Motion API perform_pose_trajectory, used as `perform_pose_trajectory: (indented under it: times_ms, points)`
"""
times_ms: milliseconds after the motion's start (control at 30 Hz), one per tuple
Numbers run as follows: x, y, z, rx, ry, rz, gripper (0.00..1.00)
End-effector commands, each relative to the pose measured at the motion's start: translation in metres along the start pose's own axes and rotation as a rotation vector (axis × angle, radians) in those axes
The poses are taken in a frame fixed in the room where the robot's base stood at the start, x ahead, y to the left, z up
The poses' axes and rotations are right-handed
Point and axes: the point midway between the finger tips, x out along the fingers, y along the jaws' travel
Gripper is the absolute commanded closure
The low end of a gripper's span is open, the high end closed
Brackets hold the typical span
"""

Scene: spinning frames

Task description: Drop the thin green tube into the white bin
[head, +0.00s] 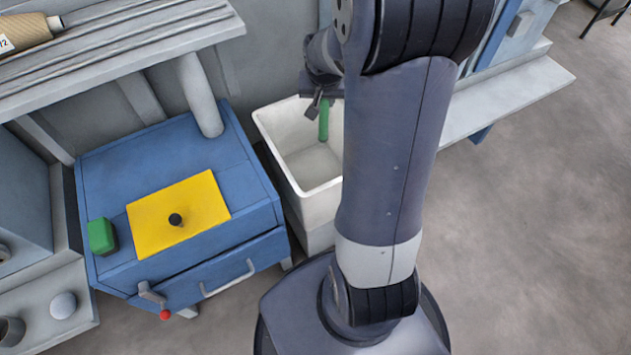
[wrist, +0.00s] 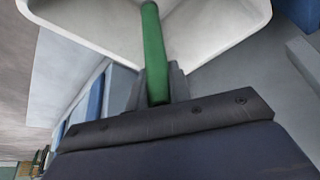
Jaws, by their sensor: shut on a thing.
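The thin green tube (head: 323,120) hangs roughly upright from my gripper (head: 320,98) over the mouth of the white bin (head: 318,190). In the wrist view my gripper (wrist: 157,98) is shut on the end of the tube (wrist: 153,50), which points out toward the bin (wrist: 215,25). The tube appears to be above the bin floor, but its exact height over it is hard to tell. My arm hides the right side of the bin in the head view.
A blue cabinet (head: 160,150) stands left of the bin, with a yellow plate (head: 205,200) and a green block (head: 101,237) on top. A grey machine with a ledge (head: 515,98) is at the right. Open floor (head: 540,250) lies at the lower right.

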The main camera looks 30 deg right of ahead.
Motion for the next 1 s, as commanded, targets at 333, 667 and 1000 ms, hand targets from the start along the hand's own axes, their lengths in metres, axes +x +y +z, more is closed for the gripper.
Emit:
perform_pose_trajectory:
  times_ms: [333, 667, 1000]
  points:
    - [0.04, 0.0, 0.017, -0.001, -0.001, 0.0, 1.0]
    - [0.042, 0.0, 0.017, 0.0, -0.001, 0.0, 1.0]
    - [0.041, 0.0, 0.017, 0.0, 0.0, 0.0, 0.55]
